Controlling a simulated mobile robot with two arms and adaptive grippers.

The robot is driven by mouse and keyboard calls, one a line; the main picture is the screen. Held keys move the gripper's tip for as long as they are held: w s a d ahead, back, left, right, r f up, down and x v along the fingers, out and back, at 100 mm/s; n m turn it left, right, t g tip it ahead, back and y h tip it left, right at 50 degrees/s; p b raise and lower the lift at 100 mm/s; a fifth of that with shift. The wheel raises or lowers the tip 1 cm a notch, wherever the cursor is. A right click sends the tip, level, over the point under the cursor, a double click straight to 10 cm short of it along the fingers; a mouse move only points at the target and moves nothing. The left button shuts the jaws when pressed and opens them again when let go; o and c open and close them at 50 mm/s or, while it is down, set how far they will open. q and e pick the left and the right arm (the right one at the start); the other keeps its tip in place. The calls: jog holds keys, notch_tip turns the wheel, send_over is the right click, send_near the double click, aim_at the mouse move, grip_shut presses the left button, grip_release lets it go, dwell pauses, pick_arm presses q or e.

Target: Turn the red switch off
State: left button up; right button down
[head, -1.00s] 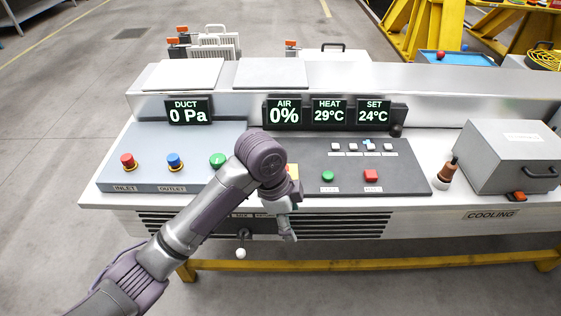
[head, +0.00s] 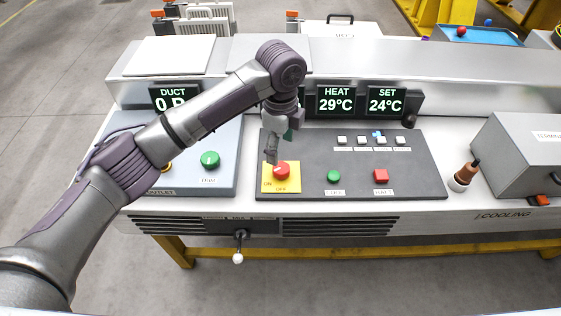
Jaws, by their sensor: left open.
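The red switch (head: 281,169) is a round red knob on a yellow plate (head: 283,187) marked ON and OFF. It sits at the left end of the dark control panel (head: 420,178). My left gripper (head: 272,156) hangs pointing down just above and slightly left of the red switch, with its fingers over the back edge of the plate. It is open and holds nothing. I cannot tell whether a fingertip touches the knob. My right gripper is not in view.
A lever (head: 238,257) hangs below the front. A wooden-handled tool (head: 464,176) stands at right.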

aim_at(281, 167)
pick_arm(q)
notch_tip(281, 167, down, 6)
jog(key=shift+f, duration=0.15)
jog(key=shift+w+f, duration=0.1)
jog(key=shift+f, duration=0.6)
jog(key=shift+c, duration=0.5)
jog(key=c, duration=1)
jog(key=shift+p, duration=0.3)
jog(key=shift+c, duration=0.2)
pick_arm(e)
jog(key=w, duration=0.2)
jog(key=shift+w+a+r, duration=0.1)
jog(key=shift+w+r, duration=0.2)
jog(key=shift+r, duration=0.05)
